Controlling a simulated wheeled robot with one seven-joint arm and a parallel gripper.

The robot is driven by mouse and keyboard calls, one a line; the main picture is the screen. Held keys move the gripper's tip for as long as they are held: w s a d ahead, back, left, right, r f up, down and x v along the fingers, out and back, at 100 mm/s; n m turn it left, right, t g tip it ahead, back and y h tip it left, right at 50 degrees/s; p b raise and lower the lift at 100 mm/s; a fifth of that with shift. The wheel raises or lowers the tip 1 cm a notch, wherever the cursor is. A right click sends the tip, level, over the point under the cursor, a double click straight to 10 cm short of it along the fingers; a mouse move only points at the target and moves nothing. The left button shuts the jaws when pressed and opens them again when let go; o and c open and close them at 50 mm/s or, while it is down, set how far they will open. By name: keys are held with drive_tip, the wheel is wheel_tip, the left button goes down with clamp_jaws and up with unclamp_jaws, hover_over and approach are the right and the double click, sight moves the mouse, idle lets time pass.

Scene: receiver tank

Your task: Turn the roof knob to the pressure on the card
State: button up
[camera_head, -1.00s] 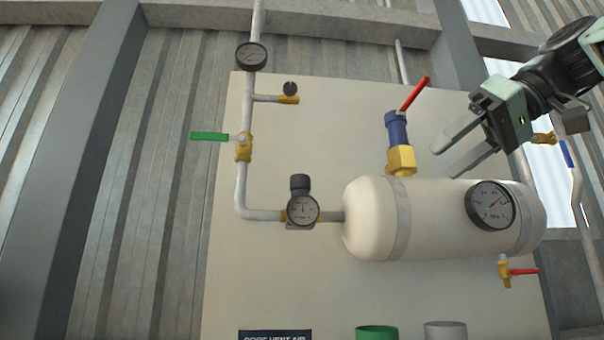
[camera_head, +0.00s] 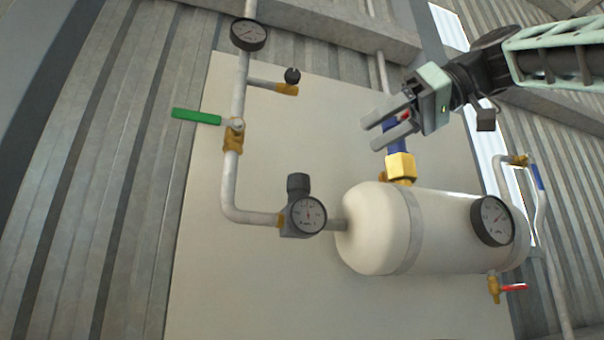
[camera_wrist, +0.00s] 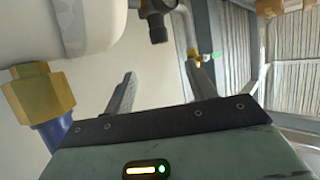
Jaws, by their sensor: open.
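The regulator's black knob (camera_head: 298,183) stands on top of the small gauge (camera_head: 309,215), on the pipe left of the cream tank (camera_head: 375,230). I cannot tell from a label that this is the roof knob. The dark regulator also shows at the top of the wrist view (camera_wrist: 156,25), apart from my fingers. My gripper (camera_head: 370,134) is open and empty, up and right of the knob, in front of the blue valve. Its two fingers (camera_wrist: 160,75) are spread in the wrist view. No card is in view now. The gauge readings are too small to read.
The blue valve with a brass base (camera_head: 401,167) is partly hidden behind my gripper. A green lever (camera_head: 196,117), a small black knob (camera_head: 292,75) and an upper gauge (camera_head: 248,34) lie left. A larger gauge (camera_head: 493,221) is on the tank. Bare panel separates gripper and knob.

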sight(304, 175)
drive_tip(key=p+x, duration=0.3)
drive_tip(key=x, duration=1.1)
drive_tip(key=shift+f, duration=0.15)
drive_tip(key=c, duration=1)
